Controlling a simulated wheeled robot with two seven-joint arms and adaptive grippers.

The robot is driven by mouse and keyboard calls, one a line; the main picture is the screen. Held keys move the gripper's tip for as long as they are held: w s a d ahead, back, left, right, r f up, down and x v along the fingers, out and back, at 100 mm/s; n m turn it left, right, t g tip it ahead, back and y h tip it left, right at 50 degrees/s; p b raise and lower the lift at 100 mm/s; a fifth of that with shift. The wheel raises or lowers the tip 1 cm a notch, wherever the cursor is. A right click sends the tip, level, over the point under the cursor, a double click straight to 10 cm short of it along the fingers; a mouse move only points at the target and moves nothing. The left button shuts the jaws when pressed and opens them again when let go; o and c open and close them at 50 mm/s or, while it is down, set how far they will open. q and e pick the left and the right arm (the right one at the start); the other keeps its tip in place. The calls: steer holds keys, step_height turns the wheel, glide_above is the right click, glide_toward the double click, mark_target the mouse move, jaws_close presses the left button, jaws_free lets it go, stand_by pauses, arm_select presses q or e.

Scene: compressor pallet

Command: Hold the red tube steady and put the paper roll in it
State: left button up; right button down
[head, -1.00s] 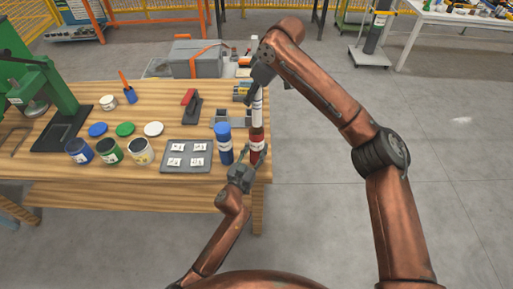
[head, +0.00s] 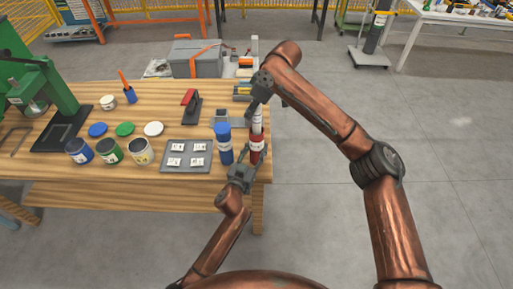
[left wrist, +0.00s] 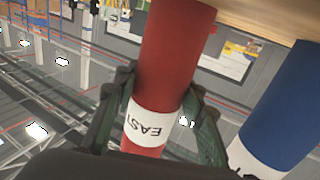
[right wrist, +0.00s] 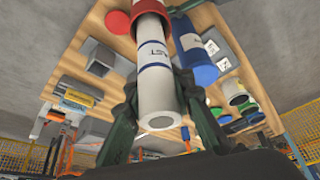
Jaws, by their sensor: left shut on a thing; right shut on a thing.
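The red tube (head: 257,148) stands upright at the table's right edge. My left gripper (head: 249,162) is shut around it; the left wrist view shows its fingers on both sides of the tube (left wrist: 172,60) at the white EAST label. My right gripper (head: 258,98) is shut on the white paper roll (head: 257,119) and holds it upright above the tube. In the right wrist view the roll (right wrist: 155,80) has blue bands, and its far end is at the tube's red mouth, apparently inside it. How deep it sits is hidden.
A blue tube (head: 224,145) stands just left of the red tube. A grey tray (head: 186,167) with labelled cards, several paint cans and lids, and a red-handled tool (head: 190,105) lie farther left.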

steer(key=shift+f, duration=0.1)
steer(key=c, duration=1.6)
jaws_free()
steer(key=v, duration=1.2)
arm_select(q)
steer(key=o, duration=1.2)
steer(key=shift+o, duration=0.2)
